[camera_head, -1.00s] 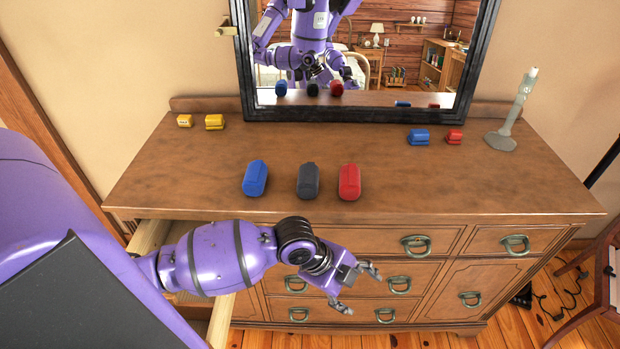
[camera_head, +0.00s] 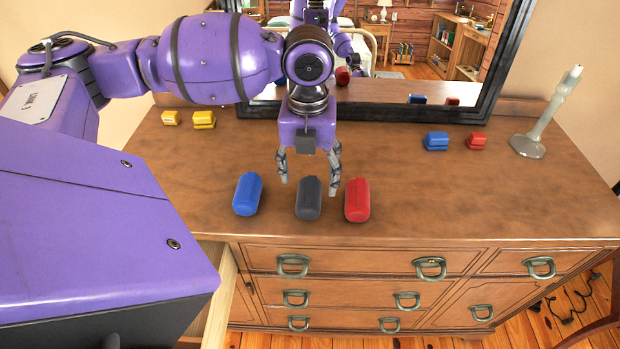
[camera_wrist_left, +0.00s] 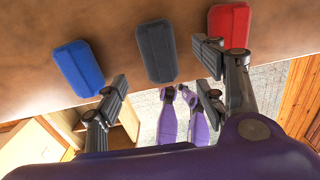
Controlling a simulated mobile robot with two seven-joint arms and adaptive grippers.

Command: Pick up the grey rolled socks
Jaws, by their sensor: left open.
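The grey rolled socks (camera_head: 309,198) lie on the dresser top between a blue roll (camera_head: 247,194) and a red roll (camera_head: 357,200). My left gripper (camera_head: 309,182) points down just behind and above the grey roll, open and empty, with a finger toward each side of it. In the left wrist view the grey roll (camera_wrist_left: 157,51) lies beyond the open fingers (camera_wrist_left: 160,97), apart from them. The blue roll (camera_wrist_left: 78,68) and red roll (camera_wrist_left: 229,27) flank it there. My right gripper is not clearly in view.
Small yellow things (camera_head: 203,119) stand at the back left of the dresser (camera_head: 450,205). A blue block (camera_head: 436,141), a red block (camera_head: 476,141) and a grey-green candlestick (camera_head: 545,115) stand at the back right. A mirror (camera_head: 380,114) rises behind. A drawer (camera_head: 222,300) is open at the front left.

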